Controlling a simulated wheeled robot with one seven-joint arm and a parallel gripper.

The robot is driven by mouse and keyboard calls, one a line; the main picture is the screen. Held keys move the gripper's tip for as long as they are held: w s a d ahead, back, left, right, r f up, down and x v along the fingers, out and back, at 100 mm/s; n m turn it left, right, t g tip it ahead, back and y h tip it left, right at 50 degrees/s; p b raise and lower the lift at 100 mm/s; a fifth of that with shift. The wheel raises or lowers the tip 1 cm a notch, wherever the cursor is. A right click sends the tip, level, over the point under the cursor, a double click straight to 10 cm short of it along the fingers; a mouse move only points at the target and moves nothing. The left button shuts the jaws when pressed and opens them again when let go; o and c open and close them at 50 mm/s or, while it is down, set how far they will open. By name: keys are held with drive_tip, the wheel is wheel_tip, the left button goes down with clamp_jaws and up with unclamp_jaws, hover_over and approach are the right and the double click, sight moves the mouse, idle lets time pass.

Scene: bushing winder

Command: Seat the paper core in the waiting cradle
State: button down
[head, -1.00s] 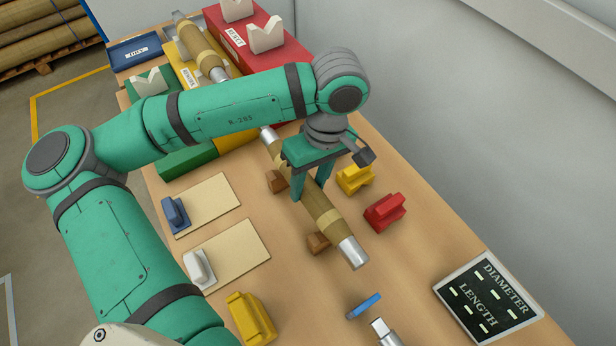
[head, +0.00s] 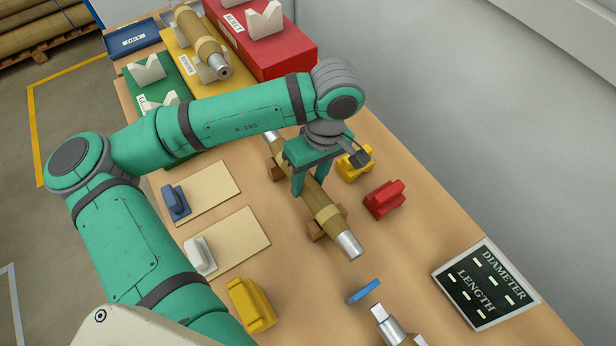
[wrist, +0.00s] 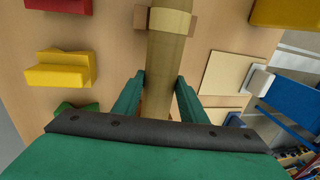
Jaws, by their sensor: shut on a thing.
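The tan core (head: 328,215), with a paler band and silver end stubs, lies lengthwise along the table; it also shows in the wrist view (wrist: 168,55). My gripper (head: 312,187) has its two green fingers on either side of the core's middle and is shut on it, also in the wrist view (wrist: 160,82). Two brown wooden cradle blocks, a near one (head: 317,234) and a far one (head: 276,173), are under the core. The near block shows on both sides of the core in the wrist view (wrist: 140,18). I cannot tell whether the core touches them.
Red (head: 384,200) and yellow (head: 355,165) blocks stand right of the core. Tan pads (head: 236,243) lie left. A blue bar (head: 363,291) and display board (head: 487,284) are in front. Green, yellow and red (head: 300,45) trays stand behind; the yellow tray bears another core (head: 198,35).

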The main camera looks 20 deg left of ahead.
drive_tip(key=shift+f, duration=0.4)
idle(0.7)
drive_tip(key=c, duration=1)
unclamp_jaws()
drive_tip(key=r, duration=0.3)
drive_tip(key=w+r, duration=0.1)
drive_tip(key=r, duration=0.3)
drive_tip(key=d+r, duration=0.1)
drive_tip(key=r, duration=0.2)
drive_tip(key=shift+w+r, duration=0.3)
drive_tip(key=shift+w, duration=0.05)
drive_tip(key=shift+w, duration=0.1)
